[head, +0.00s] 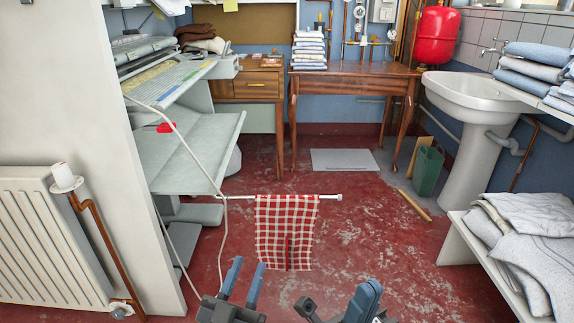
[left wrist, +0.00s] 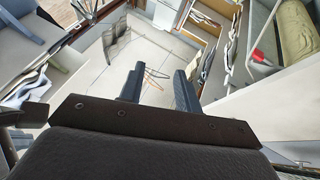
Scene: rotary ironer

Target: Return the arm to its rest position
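My left gripper (head: 250,263) is at the bottom of the head view, left of centre. Its two blue-grey fingers point up and stand apart, with nothing between them. The same open fingers show in the left wrist view (left wrist: 160,70), with a clear gap. My right gripper (head: 364,297) is at the bottom, right of centre, seen at an angle. Its finger gap is hidden and nothing shows in it. Both grippers look clear of the furniture. A red-and-white checked cloth (head: 286,230) hangs from a thin rail beyond them.
The ironer's grey-green shelf (head: 190,150) and a white cable are on the left, near a radiator (head: 50,240). A bench with folded linen (head: 530,240) is at the right. A wooden table (head: 355,75) and sink (head: 475,95) stand behind. The middle red floor is mostly clear.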

